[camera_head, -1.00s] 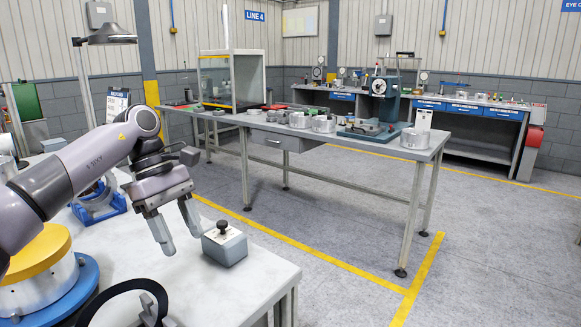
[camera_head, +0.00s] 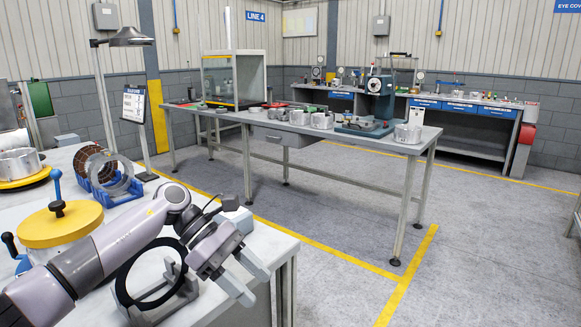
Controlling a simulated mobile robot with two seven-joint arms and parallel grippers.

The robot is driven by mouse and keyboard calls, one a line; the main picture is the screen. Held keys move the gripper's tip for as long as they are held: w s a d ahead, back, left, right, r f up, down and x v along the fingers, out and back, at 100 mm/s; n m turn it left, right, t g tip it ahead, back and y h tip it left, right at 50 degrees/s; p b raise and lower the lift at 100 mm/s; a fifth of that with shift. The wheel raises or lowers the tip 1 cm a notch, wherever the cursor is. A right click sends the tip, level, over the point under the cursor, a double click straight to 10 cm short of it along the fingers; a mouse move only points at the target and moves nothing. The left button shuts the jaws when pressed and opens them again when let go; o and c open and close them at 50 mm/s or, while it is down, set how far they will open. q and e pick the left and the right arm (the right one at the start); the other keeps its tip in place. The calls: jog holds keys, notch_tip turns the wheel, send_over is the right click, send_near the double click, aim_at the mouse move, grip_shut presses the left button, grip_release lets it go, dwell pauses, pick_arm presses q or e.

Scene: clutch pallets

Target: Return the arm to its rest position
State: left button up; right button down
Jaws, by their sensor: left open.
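My left arm comes in from the lower left over the near workbench (camera_head: 257,246). My left gripper (camera_head: 248,282) is open and empty, with its two fingers pointing down and right near the bench's front right edge. A grey block (camera_head: 241,218) stands on the bench behind the gripper and is partly hidden by it. A black ring (camera_head: 126,285) stands upright in a grey holder under and beside my forearm, partly covered by the arm. My right gripper is not in view.
On the near bench stand a yellow-topped cylinder (camera_head: 61,225), a metal ring in a blue cradle (camera_head: 119,191) and a lamp (camera_head: 126,40). A long table (camera_head: 300,131) with metal parts stands beyond a clear strip of floor.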

pick_arm(q)
jog(key=s+d+f+n+t+h, duration=0.2)
jog(key=s+d+n+t+h, duration=0.35)
jog(key=d+n+h, duration=0.75)
jog(key=s+a+f+n+t+y+p, duration=0.1)
jog(key=a+f+n+t+y, duration=0.6)
jog(key=n, duration=0.8)
jog(key=s+a+f+n+t+y+p, duration=0.15)
jog(key=a+f+n+t+y, duration=0.65)
jog(key=n, duration=0.8)
jog(key=s+a+f+n+g+y, duration=0.2)
jog(key=s+a+f+n+g, duration=0.1)
jog(key=s, duration=0.5)
jog(key=s+a+f+n+g+y, duration=0.3)
jog(key=s+a+f+n, duration=0.3)
jog(key=s+a+n, duration=0.1)
jog(key=shift+s+a+f+n+g, duration=0.3)
jog(key=shift+a+n, duration=0.25)
jog(key=shift+n, duration=0.25)
